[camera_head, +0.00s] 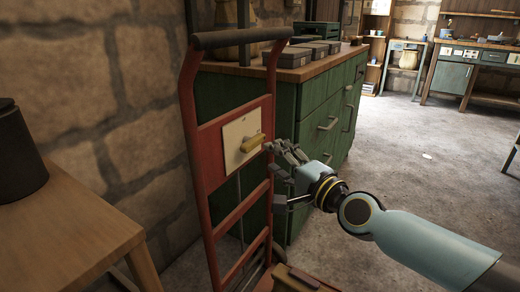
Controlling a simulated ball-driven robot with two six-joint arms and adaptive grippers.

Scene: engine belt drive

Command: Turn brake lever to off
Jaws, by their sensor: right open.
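A yellow lever (252,143) sticks out from a pale plate (234,131) fixed to the upright red hand-truck frame (206,154). I take it to be the brake lever; no off marking can be read. My right gripper (270,163) comes in from the right with its fingers open. Its upper fingers are close to the lever's right end; I cannot tell whether they touch it. Nothing shows between the fingers. My left gripper is not in view.
A green cabinet (311,118) with drawers stands behind the frame. A wooden table (62,230) with a dark round container (18,155) is at the left, against a stone wall. Open floor (425,185) lies to the right.

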